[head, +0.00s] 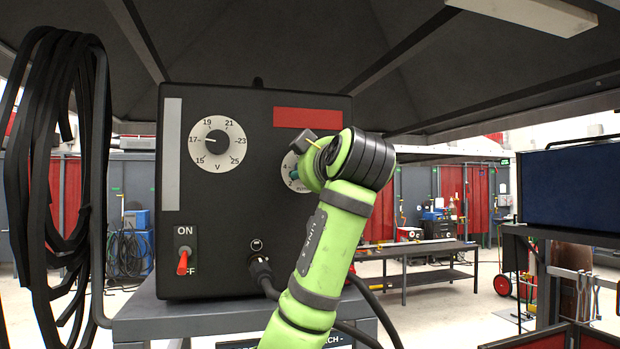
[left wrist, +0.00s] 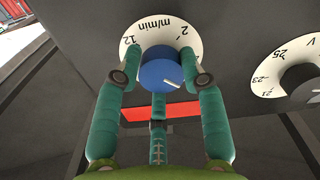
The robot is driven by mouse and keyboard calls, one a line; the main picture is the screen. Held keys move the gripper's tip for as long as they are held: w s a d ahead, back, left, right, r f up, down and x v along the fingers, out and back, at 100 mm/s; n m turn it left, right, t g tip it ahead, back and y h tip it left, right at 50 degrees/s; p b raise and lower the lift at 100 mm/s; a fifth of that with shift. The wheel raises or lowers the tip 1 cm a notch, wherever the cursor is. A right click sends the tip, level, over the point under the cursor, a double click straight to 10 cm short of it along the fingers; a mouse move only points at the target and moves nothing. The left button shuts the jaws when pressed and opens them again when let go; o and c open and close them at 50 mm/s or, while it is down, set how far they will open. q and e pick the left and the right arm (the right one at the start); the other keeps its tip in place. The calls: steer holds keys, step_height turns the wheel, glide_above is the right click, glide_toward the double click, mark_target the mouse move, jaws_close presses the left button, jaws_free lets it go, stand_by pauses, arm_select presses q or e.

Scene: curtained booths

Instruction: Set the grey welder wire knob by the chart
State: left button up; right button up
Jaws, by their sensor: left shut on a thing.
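The dark welder box (head: 255,220) stands in front of me. Its wire dial (head: 289,170), marked m/min, is mostly hidden behind my left arm. In the left wrist view, upside down, the blue wire knob (left wrist: 160,74) sits on this white dial (left wrist: 196,40), with 2 and 12 readable. The knob's white mark points right and slightly down in that picture. My right gripper is not in view. I cannot make out a chart.
The volt knob (head: 216,142) points near 17. Below are a red ON/OFF switch (head: 183,262) and a plugged cable (head: 262,272). Black cables (head: 40,170) hang at left. A dark blue panel (head: 570,187) stands at right. A bench (head: 420,250) is behind, with open floor around it.

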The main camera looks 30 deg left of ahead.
arm_select(q)
steer(key=n, duration=0.3)
steer(key=shift+w+f+n+b, duration=0.15)
steer(key=shift+f+n+b, duration=0.15)
steer(key=shift+f+b, duration=0.05)
steer(key=shift+n, duration=1.4)
steer(key=shift+r, duration=0.1)
steer(key=o, duration=1.1)
steer(key=shift+w+a, duration=0.1)
steer(key=shift+w, duration=0.15)
steer(key=v, duration=1.2)
